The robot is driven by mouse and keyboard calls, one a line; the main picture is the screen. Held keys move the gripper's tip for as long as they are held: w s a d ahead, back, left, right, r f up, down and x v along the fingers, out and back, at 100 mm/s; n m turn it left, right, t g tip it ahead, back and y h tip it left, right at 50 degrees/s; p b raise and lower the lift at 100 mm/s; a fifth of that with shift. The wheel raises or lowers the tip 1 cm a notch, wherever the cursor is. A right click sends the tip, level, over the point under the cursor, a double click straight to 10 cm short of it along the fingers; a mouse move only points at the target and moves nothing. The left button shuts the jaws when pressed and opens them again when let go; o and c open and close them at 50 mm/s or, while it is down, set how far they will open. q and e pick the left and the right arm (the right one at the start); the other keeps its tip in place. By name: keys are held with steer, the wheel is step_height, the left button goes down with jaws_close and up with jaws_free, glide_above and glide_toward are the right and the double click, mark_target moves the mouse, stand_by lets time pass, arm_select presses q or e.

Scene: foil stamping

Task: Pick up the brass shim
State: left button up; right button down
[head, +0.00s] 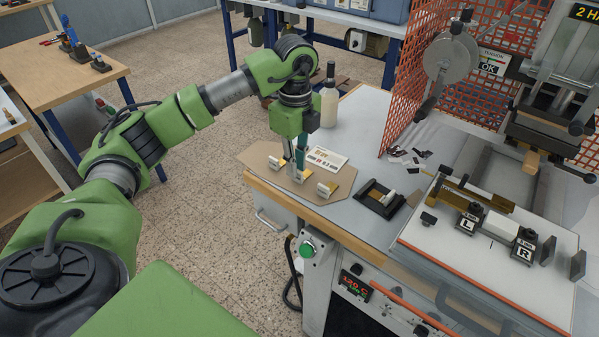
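My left gripper (299,172) points straight down over a brown board (258,180) at the corner of the bench. Its fingers look close together, and I cannot tell whether they hold anything. Several small pale blocks with brass-coloured parts stand on the board: one to the left of the fingers (276,163), one to the right (327,189), and one right at the fingertips, partly hidden. A printed card (328,159) lies behind the fingers. I cannot tell which brass-coloured piece is the shim. My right gripper is out of view.
A bottle (329,100) stands close behind the gripper. A black tray (379,198) sits right of the board. Further right are the press bed with blocks marked L (467,223) and R (523,250), and an orange mesh guard (400,95).

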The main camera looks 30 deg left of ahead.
arm_select(q)
step_height(320, 180, down, 2)
steer(key=shift+f, duration=0.25)
jaws_close()
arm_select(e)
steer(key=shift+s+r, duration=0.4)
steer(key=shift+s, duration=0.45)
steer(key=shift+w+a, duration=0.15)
